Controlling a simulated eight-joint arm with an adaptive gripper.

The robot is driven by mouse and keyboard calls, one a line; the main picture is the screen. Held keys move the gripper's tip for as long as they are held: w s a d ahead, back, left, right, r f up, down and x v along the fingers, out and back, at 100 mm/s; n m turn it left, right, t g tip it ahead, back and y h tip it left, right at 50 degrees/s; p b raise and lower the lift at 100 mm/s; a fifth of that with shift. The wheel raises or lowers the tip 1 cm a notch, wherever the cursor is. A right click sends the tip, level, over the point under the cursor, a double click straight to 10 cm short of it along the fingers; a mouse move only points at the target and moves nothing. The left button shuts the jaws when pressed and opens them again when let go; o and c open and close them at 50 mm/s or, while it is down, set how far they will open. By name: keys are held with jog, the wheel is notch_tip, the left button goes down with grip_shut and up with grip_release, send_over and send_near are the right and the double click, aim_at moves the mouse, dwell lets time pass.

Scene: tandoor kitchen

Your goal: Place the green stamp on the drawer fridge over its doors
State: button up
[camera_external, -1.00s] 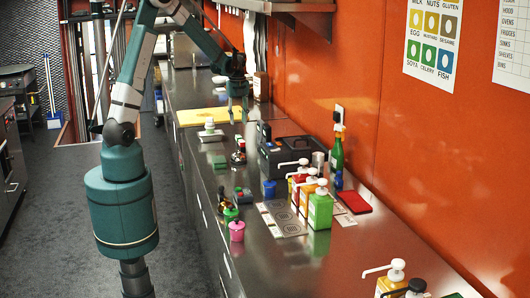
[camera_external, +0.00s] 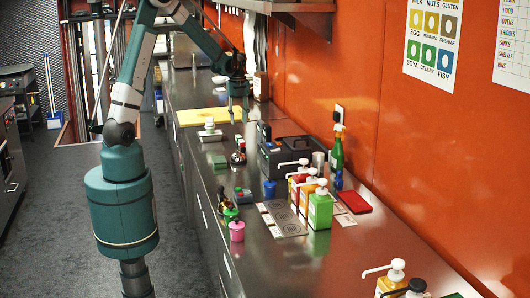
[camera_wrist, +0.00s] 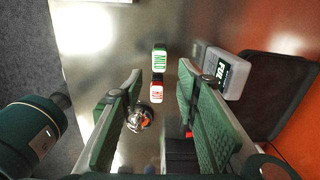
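A small block with a green face lettered MILD (camera_wrist: 159,60) lies on the steel counter in the wrist view and looks like the green stamp. A red-faced one (camera_wrist: 156,92) lies right below it in that view.
A dark box (camera_external: 283,158) and pump bottles (camera_external: 320,209) stand right of the blocks. A yellow board (camera_external: 205,117) lies behind. A pink pot (camera_external: 237,231) is near the left edge. A grey labelled container (camera_wrist: 228,74) is beside the right finger. The front counter is largely clear.

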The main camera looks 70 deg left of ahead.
jog(key=s+d+r+n+t, duration=0.1)
jog(key=d+r+n, duration=0.2)
jog(key=d+r, duration=0.35)
jog(key=s+d+r+n+t+y, duration=0.15)
jog(key=d+r, duration=0.25)
jog(key=d, duration=0.5)
jog(key=s+d+r+n+t+h, duration=0.1)
jog(key=d+r+n, duration=0.2)
jog(key=d+r, duration=0.35)
jog(key=s+d+n+t, duration=0.2)
jog(key=s+d+n, duration=0.3)
jog(key=d, duration=0.6)
jog(key=s+d+r+n+t, duration=0.1)
jog(key=s+d+n, duration=0.4)
jog(key=s+d, duration=0.5)
jog(key=shift+s+d+t, duration=0.15)
jog(key=shift+d+t, duration=0.2)
notch_tip(320, 180, down, 6)
jog(key=b, duration=0.6)
jog(key=shift+r, duration=0.15)
